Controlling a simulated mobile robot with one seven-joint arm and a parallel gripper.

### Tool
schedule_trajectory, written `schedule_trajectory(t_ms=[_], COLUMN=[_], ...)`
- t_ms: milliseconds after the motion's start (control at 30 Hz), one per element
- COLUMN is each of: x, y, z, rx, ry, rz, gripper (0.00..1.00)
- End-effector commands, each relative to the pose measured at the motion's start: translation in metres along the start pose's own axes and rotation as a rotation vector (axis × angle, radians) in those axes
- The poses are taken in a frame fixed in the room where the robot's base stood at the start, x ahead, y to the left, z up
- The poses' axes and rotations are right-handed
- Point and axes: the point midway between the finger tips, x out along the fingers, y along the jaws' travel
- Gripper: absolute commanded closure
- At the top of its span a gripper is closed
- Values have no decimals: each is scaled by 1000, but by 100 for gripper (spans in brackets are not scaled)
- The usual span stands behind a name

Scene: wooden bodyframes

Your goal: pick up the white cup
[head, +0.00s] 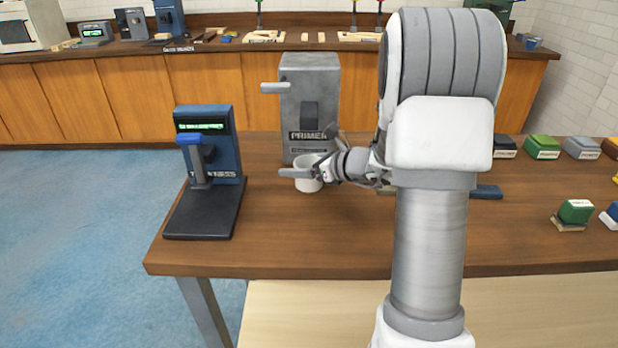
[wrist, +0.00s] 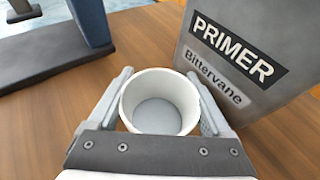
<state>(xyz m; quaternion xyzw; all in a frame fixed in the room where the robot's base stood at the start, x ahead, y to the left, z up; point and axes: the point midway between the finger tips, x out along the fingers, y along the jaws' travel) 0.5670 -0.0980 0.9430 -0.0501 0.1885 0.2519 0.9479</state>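The white cup (head: 308,180) stands upright on the wooden table, just in front of the grey primer machine (head: 310,85). In the wrist view the cup (wrist: 160,88) looks empty, with its open top towards the camera. My gripper (head: 300,172) reaches in from the right at the cup. In the wrist view the fingers of my gripper (wrist: 162,100) lie on both sides of the cup, spread about as wide as it. I cannot tell whether they press on its wall. The gripper's palm hides the near lower part of the cup.
The primer machine (wrist: 240,60) stands close to the right finger. A blue and black device (head: 208,165) stands left of the cup on the table (head: 300,245). Small coloured blocks (head: 576,210) lie at the right. A back counter (head: 220,85) holds other devices. The table's front left is clear.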

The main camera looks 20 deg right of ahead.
Motion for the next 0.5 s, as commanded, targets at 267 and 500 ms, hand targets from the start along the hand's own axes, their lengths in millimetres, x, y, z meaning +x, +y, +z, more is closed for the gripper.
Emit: schedule_trajectory(t_ms=[267, 500], x=[0, -1], y=[0, 0], z=[0, 2], rx=[0, -1], ry=[-1, -1], rz=[0, 0], gripper=[90, 93])
